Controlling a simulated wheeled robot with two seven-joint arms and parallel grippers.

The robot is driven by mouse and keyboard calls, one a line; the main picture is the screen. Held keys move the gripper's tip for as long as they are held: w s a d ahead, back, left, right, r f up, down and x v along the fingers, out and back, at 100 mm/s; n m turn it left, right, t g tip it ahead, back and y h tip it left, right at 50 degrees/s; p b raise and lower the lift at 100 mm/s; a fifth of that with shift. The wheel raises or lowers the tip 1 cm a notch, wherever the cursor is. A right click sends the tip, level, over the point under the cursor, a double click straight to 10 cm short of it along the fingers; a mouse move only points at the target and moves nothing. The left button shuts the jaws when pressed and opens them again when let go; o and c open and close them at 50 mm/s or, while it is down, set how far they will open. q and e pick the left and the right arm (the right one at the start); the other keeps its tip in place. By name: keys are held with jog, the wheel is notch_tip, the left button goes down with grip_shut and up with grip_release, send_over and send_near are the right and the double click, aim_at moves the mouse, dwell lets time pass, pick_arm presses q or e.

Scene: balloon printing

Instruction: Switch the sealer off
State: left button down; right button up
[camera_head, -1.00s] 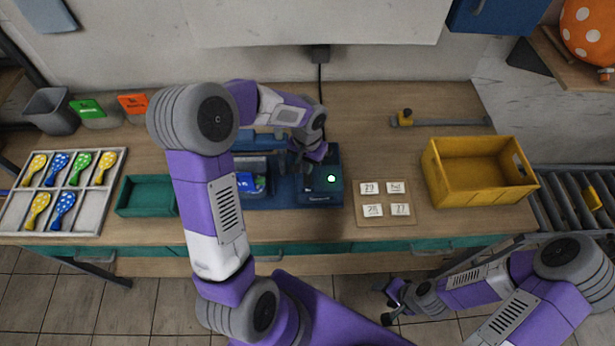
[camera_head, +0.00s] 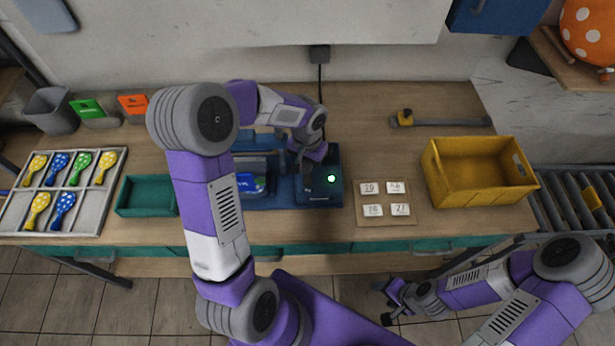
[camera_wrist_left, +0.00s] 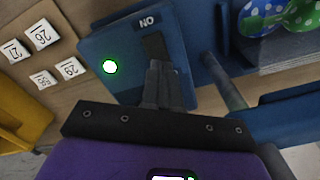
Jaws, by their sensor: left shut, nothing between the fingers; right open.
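The blue sealer (camera_head: 322,163) stands on the bench at the middle, with a lit green lamp (camera_head: 331,179) on its top. The lamp also glows in the left wrist view (camera_wrist_left: 110,67). A dark strip (camera_wrist_left: 155,48), seemingly the switch, lies beside a label reading ON upside down (camera_wrist_left: 147,21). My left gripper (camera_head: 304,180) is shut and empty, low over the sealer's top. In the left wrist view its fingertips (camera_wrist_left: 162,70) are at the dark strip and partly hide it; contact cannot be told. My right gripper (camera_head: 388,303) is open and empty, in front of the bench.
A board with number tiles (camera_head: 385,217) and a yellow crate (camera_head: 478,197) stand to the right. A teal tray (camera_head: 147,196) and a rack of balloons (camera_head: 92,205) are at the left.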

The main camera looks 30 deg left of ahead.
pick_arm(q)
jog(key=shift+f+b, duration=0.85)
jog(key=shift+f, duration=0.15)
dwell(0.8)
jog(key=shift+r, duration=0.2)
jog(key=shift+r+p, duration=2.7)
jog(key=shift+r, duration=0.7)
jog(key=shift+f, duration=0.1)
